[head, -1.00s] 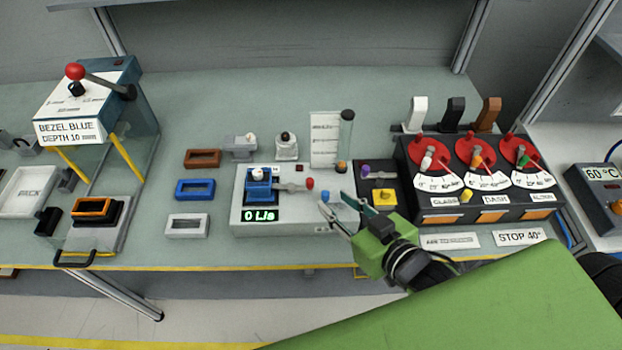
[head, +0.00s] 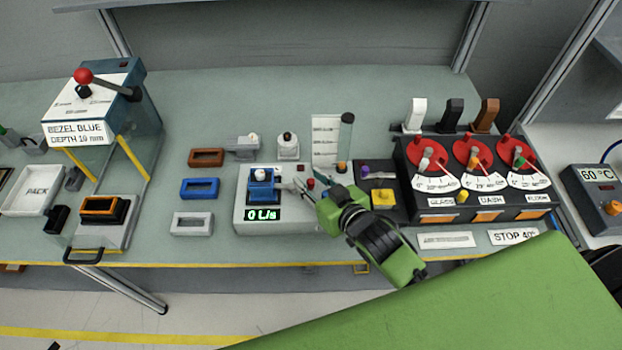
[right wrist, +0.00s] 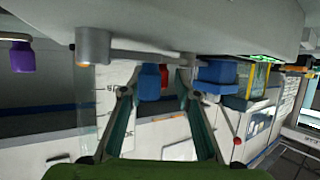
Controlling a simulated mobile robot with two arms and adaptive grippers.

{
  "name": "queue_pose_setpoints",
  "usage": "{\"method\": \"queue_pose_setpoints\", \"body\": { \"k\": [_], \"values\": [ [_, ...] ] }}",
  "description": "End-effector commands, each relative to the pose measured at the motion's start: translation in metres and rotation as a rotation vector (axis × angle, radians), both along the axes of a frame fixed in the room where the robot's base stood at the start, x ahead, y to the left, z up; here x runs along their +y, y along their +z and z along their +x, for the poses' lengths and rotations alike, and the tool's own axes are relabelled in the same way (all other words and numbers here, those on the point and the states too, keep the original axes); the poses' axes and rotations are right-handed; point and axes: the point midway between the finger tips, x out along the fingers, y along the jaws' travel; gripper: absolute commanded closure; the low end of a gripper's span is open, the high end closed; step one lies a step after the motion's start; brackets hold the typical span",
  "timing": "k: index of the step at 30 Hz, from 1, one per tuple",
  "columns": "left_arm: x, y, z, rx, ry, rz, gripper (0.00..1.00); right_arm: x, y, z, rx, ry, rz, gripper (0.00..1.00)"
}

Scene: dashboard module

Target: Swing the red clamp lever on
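The red clamp lever's red knob (head: 310,183) is at the end of a grey arm reaching right from the blue clamp fixture (head: 262,186) on the pale test box (head: 243,212). My right gripper (head: 307,188) is open, with its fingers on either side of the knob. Whether the fingers touch either is unclear. The blue fixture (right wrist: 217,83) is right of the fingers. My left gripper is not in view.
A yellow-topped dark box (head: 383,196) with a purple knob (head: 365,171) stands close on the right. Red dials (head: 473,151) are beyond it. Bezel frames (head: 199,188) lie left of the test box. The display reads 0 L/s.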

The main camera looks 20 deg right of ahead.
Motion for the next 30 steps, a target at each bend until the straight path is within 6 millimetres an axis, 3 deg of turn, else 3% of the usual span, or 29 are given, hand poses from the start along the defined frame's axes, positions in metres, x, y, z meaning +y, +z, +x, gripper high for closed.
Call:
{"method": "queue_pose_setpoints", "body": {
  "k": [3,6,7,30],
  "values": [
    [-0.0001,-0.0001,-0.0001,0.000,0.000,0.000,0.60,0.0001,0.0001,-0.0002,0.000,0.000,0.000,0.70],
    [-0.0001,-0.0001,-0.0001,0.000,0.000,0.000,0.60,0.0000,0.0001,-0.0003,0.000,0.000,0.000,0.96],
    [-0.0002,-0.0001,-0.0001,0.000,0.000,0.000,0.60,0.0000,0.0002,-0.0003,0.000,0.000,0.000,1.00],
    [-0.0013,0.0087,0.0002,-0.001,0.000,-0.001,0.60,-0.0017,0.0006,0.0057,-0.001,0.131,0.000,1.00]
  ]
}}
